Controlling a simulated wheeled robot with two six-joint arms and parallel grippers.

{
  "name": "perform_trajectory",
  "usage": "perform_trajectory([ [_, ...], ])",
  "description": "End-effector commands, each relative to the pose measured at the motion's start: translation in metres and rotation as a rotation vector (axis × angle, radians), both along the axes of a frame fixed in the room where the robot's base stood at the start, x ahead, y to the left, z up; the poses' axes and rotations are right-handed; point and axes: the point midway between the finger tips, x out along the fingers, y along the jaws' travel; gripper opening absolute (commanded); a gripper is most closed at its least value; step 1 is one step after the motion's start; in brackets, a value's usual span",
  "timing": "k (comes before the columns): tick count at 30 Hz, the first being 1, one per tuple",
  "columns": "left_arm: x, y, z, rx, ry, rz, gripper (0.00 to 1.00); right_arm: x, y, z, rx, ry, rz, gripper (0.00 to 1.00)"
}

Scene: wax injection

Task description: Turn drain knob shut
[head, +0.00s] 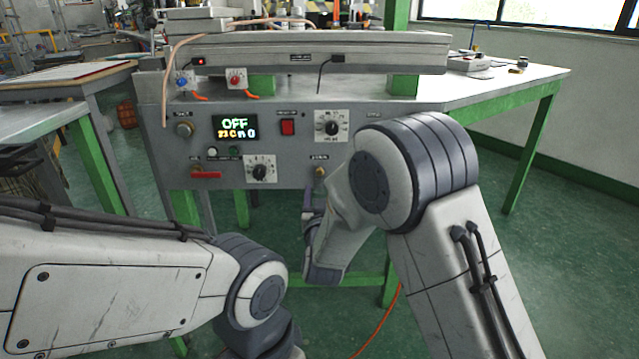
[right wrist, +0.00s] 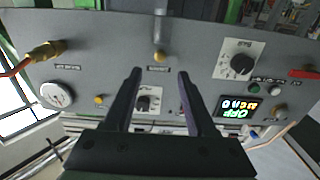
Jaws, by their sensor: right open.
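A small brass knob (head: 320,171), the likely drain knob, sits low on the grey front panel in the head view. Its label is too small to read for certain. In the upside-down right wrist view the brass knob (right wrist: 160,57) shows just beyond the fingertips, between their lines, with a pale metal stem above it. My right gripper (right wrist: 160,76) is open and empty, its two dark fingers pointing at the panel, apart from the knob. In the head view the right gripper (head: 313,212) is partly hidden below the knob. My left gripper is out of view.
The panel holds a red lever (head: 206,174), a lower dial (head: 261,168), an upper dial (head: 332,125), a red switch (head: 288,127) and a display (head: 235,127) reading OFF. A brass fitting with an orange hose (right wrist: 40,53) and a gauge (right wrist: 57,95) show in the wrist view.

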Motion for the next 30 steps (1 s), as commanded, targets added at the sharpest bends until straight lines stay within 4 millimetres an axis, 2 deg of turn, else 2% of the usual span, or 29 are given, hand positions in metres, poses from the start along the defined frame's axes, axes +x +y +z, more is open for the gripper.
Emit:
perform_trajectory([
  [6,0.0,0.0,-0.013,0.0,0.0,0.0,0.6,0.043,0.0,-0.003,0.001,-0.001,-0.001,0.57],
  [12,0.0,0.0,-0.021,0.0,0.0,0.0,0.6,0.073,0.001,-0.002,0.001,0.001,0.0,0.57],
  [18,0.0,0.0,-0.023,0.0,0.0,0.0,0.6,0.085,0.001,0.0,0.0,0.002,0.001,0.57],
  [26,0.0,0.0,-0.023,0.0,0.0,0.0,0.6,0.086,0.001,0.0,0.0,0.002,0.002,0.57],
  [29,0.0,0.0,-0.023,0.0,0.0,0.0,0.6,0.086,0.002,0.0,0.0,0.002,0.002,0.22],
  [30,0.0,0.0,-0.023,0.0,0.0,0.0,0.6,0.086,0.002,0.0,0.0,0.002,0.002,0.07],
])
